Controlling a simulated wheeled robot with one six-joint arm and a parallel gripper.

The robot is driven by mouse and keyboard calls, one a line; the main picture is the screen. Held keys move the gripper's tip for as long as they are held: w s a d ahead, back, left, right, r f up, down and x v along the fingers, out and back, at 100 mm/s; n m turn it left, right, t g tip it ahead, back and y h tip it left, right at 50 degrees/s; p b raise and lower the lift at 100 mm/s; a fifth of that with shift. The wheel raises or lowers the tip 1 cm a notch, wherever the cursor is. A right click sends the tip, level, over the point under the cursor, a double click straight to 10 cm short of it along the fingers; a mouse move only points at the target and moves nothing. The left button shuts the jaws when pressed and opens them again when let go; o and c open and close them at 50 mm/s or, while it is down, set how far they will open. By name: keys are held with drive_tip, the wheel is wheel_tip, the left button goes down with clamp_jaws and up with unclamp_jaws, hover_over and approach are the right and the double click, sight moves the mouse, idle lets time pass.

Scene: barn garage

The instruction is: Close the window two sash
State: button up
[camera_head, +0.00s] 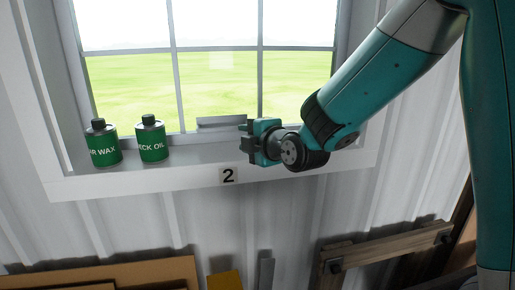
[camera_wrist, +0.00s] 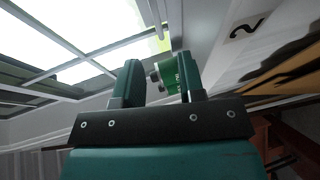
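Window two's sash (camera_head: 175,90) is a grey-barred frame of several panes above the white sill, with grass and sky behind it. A grey bar-like pull (camera_head: 221,122) shows low on the sash. I cannot tell how far open the sash is. A plate with a "2" (camera_head: 228,175) is on the sill's front face. My gripper (camera_head: 247,140) is over the sill, just right of and below the pull, pointing left. In the wrist view its two fingers (camera_wrist: 158,85) stand apart with nothing held between them. Window bars (camera_wrist: 90,55) show at upper left there.
Two green cans, one marked wax (camera_head: 104,147) and one marked oil (camera_head: 152,142), stand on the sill left of my gripper. A green can (camera_wrist: 168,75) also shows beyond the fingers. Boards (camera_head: 110,275) and a wooden frame (camera_head: 385,252) lean below. The sill between cans and gripper is clear.

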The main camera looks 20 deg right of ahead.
drive_tip(key=shift+b+v, duration=0.3)
drive_tip(key=shift+v, duration=1.65)
drive_tip(key=shift+f, duration=0.1)
drive_tip(key=s+a+f+m+g+y, duration=0.1)
drive_tip(key=s+a+f+m+g, duration=0.1)
drive_tip(key=s+a+m+g, duration=0.3)
drive_tip(key=s+a+f+m+g+y, duration=0.1)
drive_tip(key=s+a+f+m+g, duration=0.2)
drive_tip(key=s, duration=0.5)
drive_tip(key=s+m+g+h, duration=0.1)
drive_tip(key=s+m+g, duration=0.3)
drive_tip(key=s, duration=1)
drive_tip(key=g, duration=0.3)
drive_tip(key=shift+d+f, duration=0.15)
drive_tip(key=shift+f, duration=0.2)
